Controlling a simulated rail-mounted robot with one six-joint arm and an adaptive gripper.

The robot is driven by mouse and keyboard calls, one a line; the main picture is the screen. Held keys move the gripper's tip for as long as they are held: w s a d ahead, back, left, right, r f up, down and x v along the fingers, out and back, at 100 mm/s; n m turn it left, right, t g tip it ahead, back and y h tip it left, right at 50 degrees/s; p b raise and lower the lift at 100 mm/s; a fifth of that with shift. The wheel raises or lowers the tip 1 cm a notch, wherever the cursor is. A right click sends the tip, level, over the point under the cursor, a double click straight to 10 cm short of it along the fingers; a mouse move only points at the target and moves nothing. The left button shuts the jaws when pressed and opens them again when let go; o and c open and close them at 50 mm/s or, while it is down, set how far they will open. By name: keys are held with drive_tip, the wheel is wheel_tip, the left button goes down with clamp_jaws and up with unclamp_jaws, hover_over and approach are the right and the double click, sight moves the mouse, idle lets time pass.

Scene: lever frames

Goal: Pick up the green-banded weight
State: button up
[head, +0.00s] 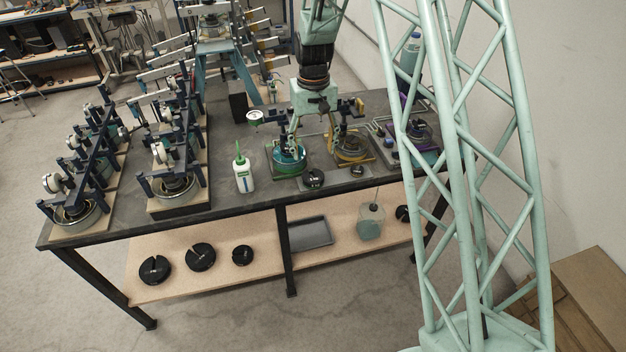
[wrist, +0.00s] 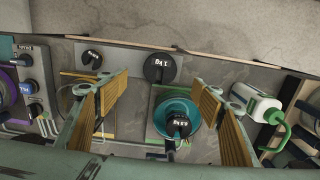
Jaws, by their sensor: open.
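My gripper (head: 312,136) is open and empty above the bench, pointing down over the green-trimmed station; its yellowish pads stand wide apart in the wrist view (wrist: 163,100). A teal-green dish (wrist: 158,107) lies between the fingers in that view, and also shows in the head view (head: 289,158). A black-topped weight (wrist: 179,124) with white lettering sits in the dish, nearer the right finger. I cannot make out a green band on it. A larger black disc weight (wrist: 160,68) lies outside the dish, towards the bench edge, and shows in the head view (head: 313,178).
A white bottle with a green cap (head: 243,172) stands left of the station. A smaller black weight (head: 357,171) lies before the yellow station (head: 350,150). The purple station (head: 420,152) is farther right. Lever frames (head: 170,150) crowd the bench's left.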

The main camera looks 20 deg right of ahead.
approach(313, 175)
drive_tip(key=shift+s+a+f, duration=0.2)
drive_tip(key=shift+s+f, duration=0.35)
drive_tip(key=shift+s, duration=0.15)
drive_tip(key=shift+s+a+f, duration=0.15)
drive_tip(key=shift+s+f, duration=0.4)
drive_tip(key=shift+s, duration=0.1)
drive_tip(key=shift+f, duration=0.2)
drive_tip(key=shift+f+p, duration=0.6)
drive_tip(key=shift+f, duration=1.8)
drive_tip(key=shift+c, duration=0.4)
drive_tip(key=c, duration=1.1)
drive_tip(key=shift+c, duration=0.7)
drive_tip(key=shift+r, duration=0.15)
